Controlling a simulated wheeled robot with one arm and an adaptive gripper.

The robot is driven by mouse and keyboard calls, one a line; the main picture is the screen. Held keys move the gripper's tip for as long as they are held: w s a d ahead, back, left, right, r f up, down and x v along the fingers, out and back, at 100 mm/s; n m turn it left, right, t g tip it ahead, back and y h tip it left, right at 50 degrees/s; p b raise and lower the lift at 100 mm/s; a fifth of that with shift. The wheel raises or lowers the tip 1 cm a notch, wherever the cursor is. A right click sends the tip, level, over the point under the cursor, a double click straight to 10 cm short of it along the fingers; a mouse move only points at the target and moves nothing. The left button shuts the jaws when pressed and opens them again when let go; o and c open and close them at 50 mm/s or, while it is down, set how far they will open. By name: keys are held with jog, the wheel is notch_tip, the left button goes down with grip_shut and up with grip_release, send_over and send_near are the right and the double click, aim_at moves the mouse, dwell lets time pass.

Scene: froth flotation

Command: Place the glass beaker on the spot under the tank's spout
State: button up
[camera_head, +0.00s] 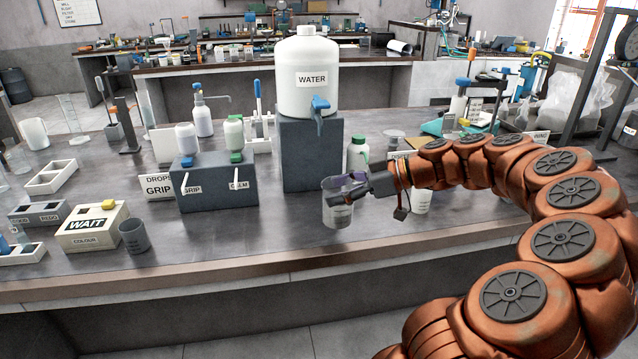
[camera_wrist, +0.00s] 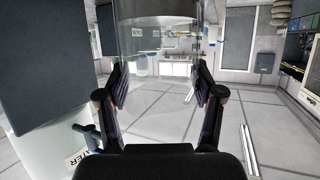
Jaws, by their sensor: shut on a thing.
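My gripper (camera_head: 346,190) is shut on the clear glass beaker (camera_head: 338,214), which looks upright in front of the pedestal's right side. I cannot tell whether its base touches the bench. In the wrist view the beaker (camera_wrist: 135,42) stands between both fingers of my gripper (camera_wrist: 161,88). The white WATER tank (camera_head: 307,65) sits on a dark grey pedestal (camera_head: 310,155), and its blue spout (camera_head: 320,105) points forward, above and slightly left of the beaker. The tank (camera_wrist: 40,155) also shows at lower left in the wrist view. No marked spot under the spout is discernible.
A green-capped white bottle (camera_head: 357,155) stands behind the beaker. A white cup (camera_head: 421,200) stands to its right, partly behind my arm. A grey box with bottles (camera_head: 215,192) is left of the pedestal. Bare bench lies in front of the pedestal.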

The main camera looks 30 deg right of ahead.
jog(key=shift+w+d+f+p, duration=0.35)
jog(key=shift+w+f+p, duration=0.35)
jog(key=shift+w, duration=0.95)
jog(key=shift+w+d+f+p, duration=0.4)
jog(key=shift+w+f, duration=0.35)
jog(key=shift+w, duration=0.9)
jog(key=shift+w+d+f+p, duration=0.3)
jog(key=shift+w+f+p, duration=0.4)
jog(key=shift+w, duration=0.95)
jog(key=shift+f, duration=0.1)
jog(key=shift+f+b, duration=0.2)
jog(key=shift+b, duration=0.25)
jog(key=o, duration=1.3)
jog(key=shift+r, duration=0.1)
jog(key=shift+o, duration=0.2)
jog(key=shift+r, duration=0.1)
